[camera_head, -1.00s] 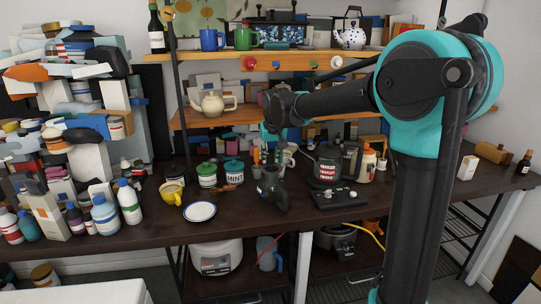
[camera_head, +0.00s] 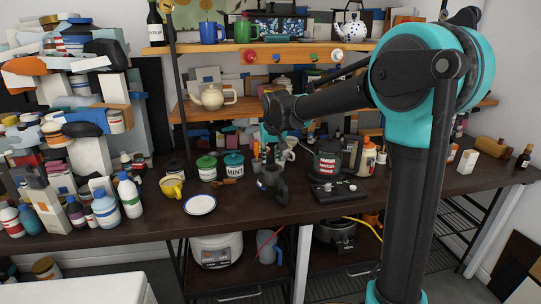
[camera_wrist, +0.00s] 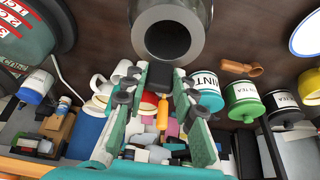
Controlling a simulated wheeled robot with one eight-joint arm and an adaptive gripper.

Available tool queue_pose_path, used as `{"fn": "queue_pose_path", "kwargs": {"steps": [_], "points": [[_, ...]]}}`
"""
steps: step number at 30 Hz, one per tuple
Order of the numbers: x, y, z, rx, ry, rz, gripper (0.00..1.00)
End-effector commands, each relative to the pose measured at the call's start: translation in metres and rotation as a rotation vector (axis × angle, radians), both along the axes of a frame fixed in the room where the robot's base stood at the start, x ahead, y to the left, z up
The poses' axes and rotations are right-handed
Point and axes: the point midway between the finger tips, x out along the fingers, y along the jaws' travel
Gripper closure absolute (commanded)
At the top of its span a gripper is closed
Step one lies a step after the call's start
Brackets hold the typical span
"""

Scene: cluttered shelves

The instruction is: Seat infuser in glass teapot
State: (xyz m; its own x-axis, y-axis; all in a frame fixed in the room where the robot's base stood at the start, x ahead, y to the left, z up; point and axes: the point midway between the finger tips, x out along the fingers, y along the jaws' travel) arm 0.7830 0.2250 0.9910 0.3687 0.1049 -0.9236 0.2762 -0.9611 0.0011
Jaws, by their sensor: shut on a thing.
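A dark grey hollow vessel (camera_head: 271,183) shows over the middle of the table in the head view. In the wrist view the vessel (camera_wrist: 168,12) has a round rim and a dark opening. My gripper (camera_wrist: 160,78) is shut on a dark piece beside it, which looks like its handle. In the head view my gripper is small and hard to make out. I cannot tell whether the vessel touches the table. I cannot pick out the infuser or a clear glass teapot with certainty. A cream teapot (camera_head: 213,97) stands on the middle shelf, and a speckled white teapot (camera_head: 351,29) stands on the top shelf.
A MINT canister (camera_head: 234,165) and a green-lidded canister (camera_head: 207,168) stand left of the vessel. A yellow mug (camera_head: 172,187) and a plate (camera_head: 200,204) lie farther left. A black-based appliance (camera_head: 337,191) is on the right. The table front between plate and appliance is fairly clear.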

Motion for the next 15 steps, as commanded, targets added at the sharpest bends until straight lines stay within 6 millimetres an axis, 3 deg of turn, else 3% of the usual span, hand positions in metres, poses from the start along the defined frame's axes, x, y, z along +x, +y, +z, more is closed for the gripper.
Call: {"fn": "queue_pose_path", "kwargs": {"steps": [11,12,15], "points": [[0.0002,0.0001,-0.0102,0.000,0.000,0.000,1.00],[0.0001,0.0000,-0.0100,0.000,0.000,0.000,0.70],[0.0000,0.0000,-0.0100,0.000,0.000,0.000,0.57]]}}
